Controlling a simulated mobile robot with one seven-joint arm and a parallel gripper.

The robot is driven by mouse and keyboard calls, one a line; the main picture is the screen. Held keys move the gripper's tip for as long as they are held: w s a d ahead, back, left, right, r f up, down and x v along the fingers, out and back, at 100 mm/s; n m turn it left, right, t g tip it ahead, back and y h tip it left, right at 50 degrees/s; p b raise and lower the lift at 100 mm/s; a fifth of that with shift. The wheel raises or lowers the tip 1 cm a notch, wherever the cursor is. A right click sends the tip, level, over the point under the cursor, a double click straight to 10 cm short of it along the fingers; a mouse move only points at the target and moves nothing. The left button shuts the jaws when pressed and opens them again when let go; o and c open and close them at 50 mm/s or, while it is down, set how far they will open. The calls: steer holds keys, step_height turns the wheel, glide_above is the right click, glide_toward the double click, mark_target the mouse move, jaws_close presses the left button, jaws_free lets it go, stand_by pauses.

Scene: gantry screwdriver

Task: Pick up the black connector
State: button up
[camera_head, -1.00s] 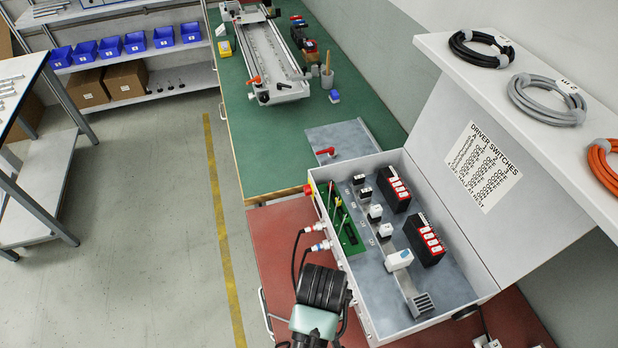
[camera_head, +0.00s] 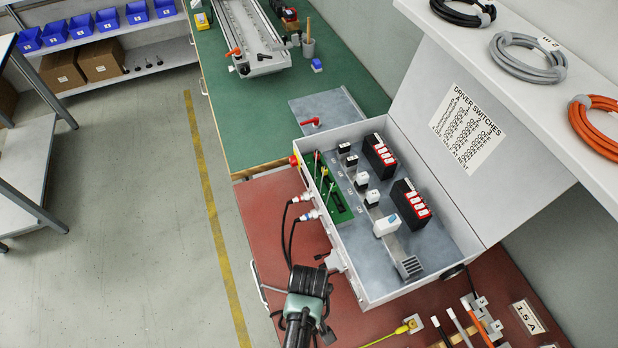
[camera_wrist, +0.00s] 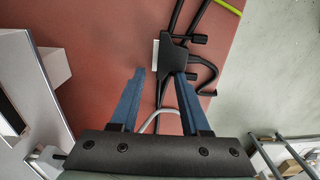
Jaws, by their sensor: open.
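The black connector (camera_wrist: 175,57) lies over the red bench top in the wrist view. It has a pale flat face on its left, small black screws on its right and black cable around it. My gripper (camera_wrist: 160,72) is open, with two blue fingers pointing towards the connector. The right finger tip overlaps the connector's lower part in the picture; the left tip is below and left of the pale face. I cannot tell whether they touch. In the head view my dark wrist hides the fingers, and I cannot make out the connector there for sure.
An open grey control box (camera_head: 372,290) stands on the red bench (camera_head: 262,215), right of my arm, with two cables plugged into its left side. Several tools and a yellow cable (camera_head: 405,328) lie at the front right.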

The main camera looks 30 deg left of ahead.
jaws_close()
stand_by(0.6)
step_height(320, 180, up, 10)
steer(key=f, duration=0.1)
steer(key=shift+w+d+f+b, duration=0.1)
steer(key=shift+f+b, duration=1.15)
steer(key=shift+f, duration=0.95)
steer(key=shift+w+f+b, duration=0.1)
steer(key=shift+f+b, duration=1.15)
steer(key=shift+f, duration=0.9)
